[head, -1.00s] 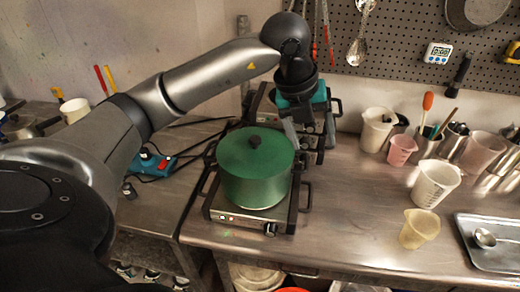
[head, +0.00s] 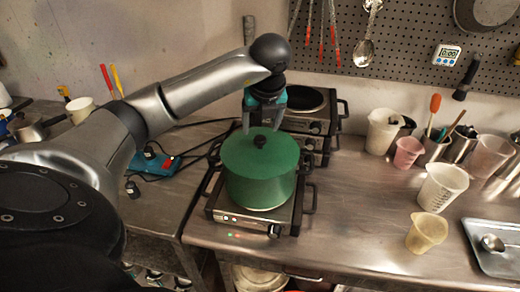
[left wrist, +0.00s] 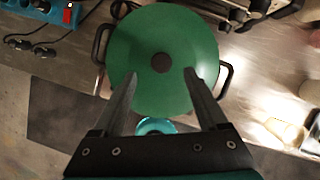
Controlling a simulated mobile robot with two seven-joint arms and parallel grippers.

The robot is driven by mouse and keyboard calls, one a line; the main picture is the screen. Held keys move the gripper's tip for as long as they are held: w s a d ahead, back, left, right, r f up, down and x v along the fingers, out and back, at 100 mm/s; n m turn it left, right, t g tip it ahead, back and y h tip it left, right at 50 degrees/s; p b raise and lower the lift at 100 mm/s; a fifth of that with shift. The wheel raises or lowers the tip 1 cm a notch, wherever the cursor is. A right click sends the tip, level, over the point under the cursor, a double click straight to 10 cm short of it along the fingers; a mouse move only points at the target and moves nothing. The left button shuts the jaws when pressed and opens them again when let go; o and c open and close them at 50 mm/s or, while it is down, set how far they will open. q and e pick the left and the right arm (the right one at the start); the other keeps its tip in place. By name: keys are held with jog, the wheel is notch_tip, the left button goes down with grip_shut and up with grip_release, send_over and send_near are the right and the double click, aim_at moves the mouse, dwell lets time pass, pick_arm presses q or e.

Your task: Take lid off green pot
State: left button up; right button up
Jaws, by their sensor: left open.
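The green pot (head: 258,188) stands on a small hot plate with its green lid (head: 240,151) on. The lid has a black round knob (head: 260,141) at its centre. My left gripper (head: 263,126) points down just above the lid near the knob. In the left wrist view the lid (left wrist: 185,30) fills the upper middle. There the fingers of my left gripper (left wrist: 160,75) are spread wide, with the knob (left wrist: 161,63) between and slightly beyond their tips. Nothing is between the fingers in their grip. My right gripper does not show.
The hot plate (head: 230,219) has side handles. A second hot plate (head: 306,100) stands behind it. Beakers and cups (head: 442,184) stand to the right, with a metal tray (head: 490,262). A blue power strip (head: 153,163) lies left. The steel counter (head: 350,225) is clear right of the pot.

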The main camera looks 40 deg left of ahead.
aim_at(260, 139)
pick_arm(q)
jog(key=p+x, duration=0.1)
jog(key=x, duration=0.4)
jog(key=shift+w+f, duration=0.15)
jog(key=shift+f, duration=0.2)
jog(key=shift+c, duration=0.3)
grip_shut()
jog(key=shift+r, duration=0.1)
